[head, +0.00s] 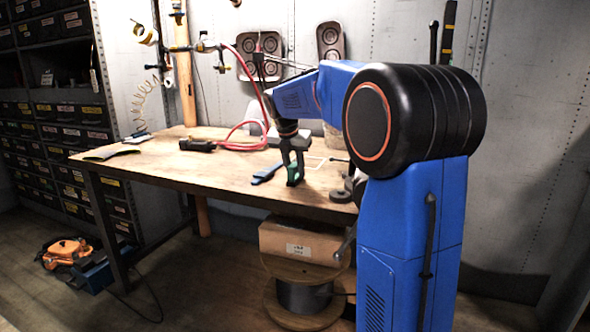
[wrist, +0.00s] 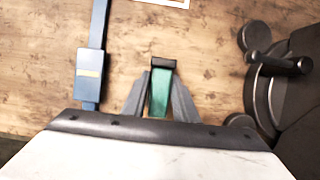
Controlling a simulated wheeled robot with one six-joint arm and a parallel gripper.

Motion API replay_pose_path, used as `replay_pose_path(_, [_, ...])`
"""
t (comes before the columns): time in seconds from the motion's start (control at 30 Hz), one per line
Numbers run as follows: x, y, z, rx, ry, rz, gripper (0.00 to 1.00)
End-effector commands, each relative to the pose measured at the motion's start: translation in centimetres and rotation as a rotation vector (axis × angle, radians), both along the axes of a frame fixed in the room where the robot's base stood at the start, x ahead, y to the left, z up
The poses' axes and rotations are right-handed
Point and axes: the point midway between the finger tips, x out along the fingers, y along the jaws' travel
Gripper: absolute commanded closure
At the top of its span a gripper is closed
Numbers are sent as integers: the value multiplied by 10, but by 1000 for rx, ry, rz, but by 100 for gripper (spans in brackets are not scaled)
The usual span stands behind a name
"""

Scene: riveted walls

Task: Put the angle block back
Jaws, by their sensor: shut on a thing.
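The angle block (wrist: 161,92) is green with a dark top end. My gripper (wrist: 160,84) is shut on it, with one grey finger on each side, in the wrist view. In the head view my gripper (head: 293,177) points down at the front right of the workbench (head: 225,170), and the green block (head: 292,174) shows between its fingers. I cannot tell whether the block touches the bench top. A white outlined rectangle (head: 315,162) lies on the bench just behind my gripper. Its edge also shows at the top of the wrist view (wrist: 170,2).
A blue flat tool (head: 266,174) lies left of my gripper. A dark vise-like fixture (head: 347,190) stands close on the right. A black tool (head: 197,145) and a red hose (head: 245,143) lie farther left. The bench's left front is mostly clear.

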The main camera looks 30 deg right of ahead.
Motion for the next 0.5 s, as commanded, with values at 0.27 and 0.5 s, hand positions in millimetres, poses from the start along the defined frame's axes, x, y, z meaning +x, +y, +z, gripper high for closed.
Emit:
replay_pose_path(0.27, [0,0,-1,0,0,0,55])
replay_pose_path(0.5, [-1,1,5,0,0,0,55])
